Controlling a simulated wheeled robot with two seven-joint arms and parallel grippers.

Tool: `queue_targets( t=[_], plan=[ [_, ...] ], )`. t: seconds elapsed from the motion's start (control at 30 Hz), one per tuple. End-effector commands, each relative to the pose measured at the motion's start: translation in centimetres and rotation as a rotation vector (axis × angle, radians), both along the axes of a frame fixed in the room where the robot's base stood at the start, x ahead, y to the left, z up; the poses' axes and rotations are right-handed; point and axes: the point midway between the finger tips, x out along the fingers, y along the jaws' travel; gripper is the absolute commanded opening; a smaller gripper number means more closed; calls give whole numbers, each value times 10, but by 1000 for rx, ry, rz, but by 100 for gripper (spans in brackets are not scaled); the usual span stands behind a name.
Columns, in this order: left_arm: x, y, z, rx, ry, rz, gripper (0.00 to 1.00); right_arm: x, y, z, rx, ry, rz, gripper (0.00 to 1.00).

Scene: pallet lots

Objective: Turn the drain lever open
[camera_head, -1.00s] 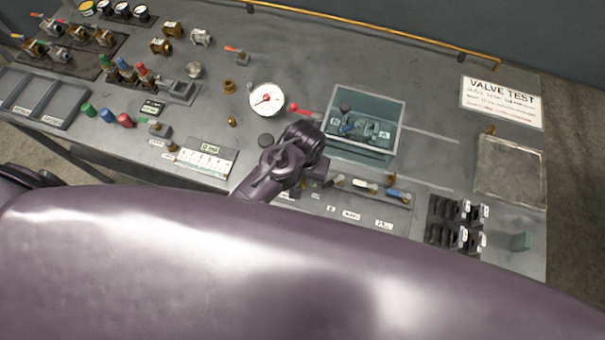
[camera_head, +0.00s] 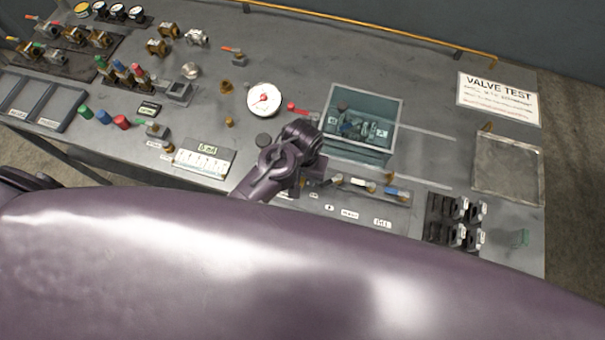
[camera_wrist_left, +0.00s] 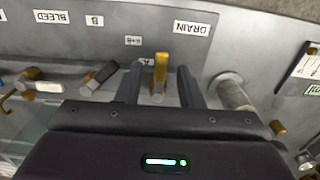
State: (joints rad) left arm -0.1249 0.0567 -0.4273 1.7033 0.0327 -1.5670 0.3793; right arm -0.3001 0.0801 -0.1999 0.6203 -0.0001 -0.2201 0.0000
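The drain lever (camera_wrist_left: 160,72) has a yellow handle and stands under a "DRAIN" label (camera_wrist_left: 193,22) in the left wrist view. My left gripper (camera_wrist_left: 158,86) is open, with one dark finger on each side of the lever handle. Small gaps show between the fingers and the handle, so I see no grip. In the head view my left wrist (camera_head: 288,160) covers the drain lever, and the fingertips are hidden there. My right gripper is not in view.
A lever with a black handle (camera_wrist_left: 102,74) stands beside the drain lever, with a white-handled one (camera_wrist_left: 46,87) further left. A grey cylinder (camera_wrist_left: 230,92) stands close to the right finger.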

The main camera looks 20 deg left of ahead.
Motion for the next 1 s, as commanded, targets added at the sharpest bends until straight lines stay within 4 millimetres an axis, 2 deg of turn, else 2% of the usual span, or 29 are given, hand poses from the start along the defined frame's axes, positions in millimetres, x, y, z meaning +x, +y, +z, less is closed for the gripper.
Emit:
queue_targets(
  t=[0.4, 0.5, 1.0],
  plan=[
    [1, 0, 62, 0, -3, 0, 34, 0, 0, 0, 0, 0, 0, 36],
    [1, 0, 71, 0, -1, 1, 34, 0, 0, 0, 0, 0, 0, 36],
    [0, 0, 76, 0, 0, 0, 34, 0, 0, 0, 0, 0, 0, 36]
  ],
)
